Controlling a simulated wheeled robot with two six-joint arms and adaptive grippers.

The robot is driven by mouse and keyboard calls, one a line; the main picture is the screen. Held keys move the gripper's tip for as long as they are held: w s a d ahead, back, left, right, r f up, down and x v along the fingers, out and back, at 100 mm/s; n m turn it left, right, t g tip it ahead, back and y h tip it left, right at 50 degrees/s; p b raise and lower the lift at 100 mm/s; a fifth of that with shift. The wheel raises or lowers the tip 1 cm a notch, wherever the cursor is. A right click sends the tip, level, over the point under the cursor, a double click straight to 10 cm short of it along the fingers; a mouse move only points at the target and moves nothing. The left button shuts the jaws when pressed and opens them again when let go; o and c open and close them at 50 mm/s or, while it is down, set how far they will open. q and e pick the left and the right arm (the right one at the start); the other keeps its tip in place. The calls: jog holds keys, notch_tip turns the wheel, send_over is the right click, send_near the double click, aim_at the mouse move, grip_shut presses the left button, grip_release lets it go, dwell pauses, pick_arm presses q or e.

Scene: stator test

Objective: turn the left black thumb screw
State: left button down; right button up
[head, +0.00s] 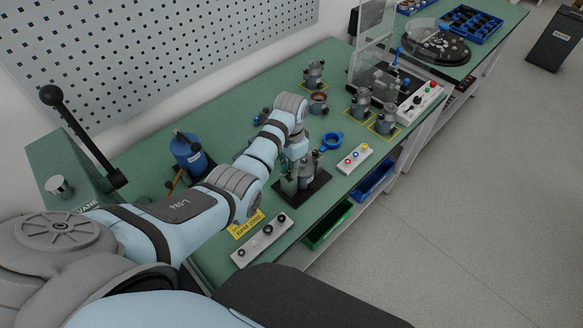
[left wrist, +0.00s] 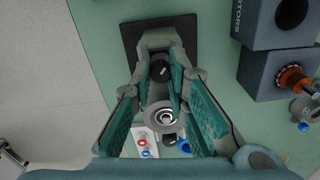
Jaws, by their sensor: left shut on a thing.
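A stator test fixture stands on a black base plate (head: 318,188) on the green bench; the plate also shows in the left wrist view (left wrist: 130,38). A black thumb screw (left wrist: 161,70) sits near the plate, between the tips of my left gripper (left wrist: 162,76). The green-padded fingers are shut on it from both sides. A round grey metal part with a ring-shaped top (left wrist: 164,117) lies just below the screw in that picture. In the head view my left gripper (head: 291,178) points down at the fixture, and the arm hides the screw. My right gripper is out of view.
A white panel with coloured buttons (head: 355,158) and a white panel with dark knobs (head: 262,240) flank the fixture. A blue ring-shaped tool (head: 331,141) lies close by. A blue motor (head: 188,152) stands left. Grey stators (head: 361,100) stand farther back.

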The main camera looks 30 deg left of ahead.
pick_arm(q)
jog(key=shift+f, duration=0.1)
dwell(0.5)
jog(key=c, duration=1.5)
grip_release()
jog(key=shift+w, duration=0.1)
jog(key=shift+c, duration=0.2)
notch_tip(320, 180, up, 8)
jog(key=shift+f, duration=0.25)
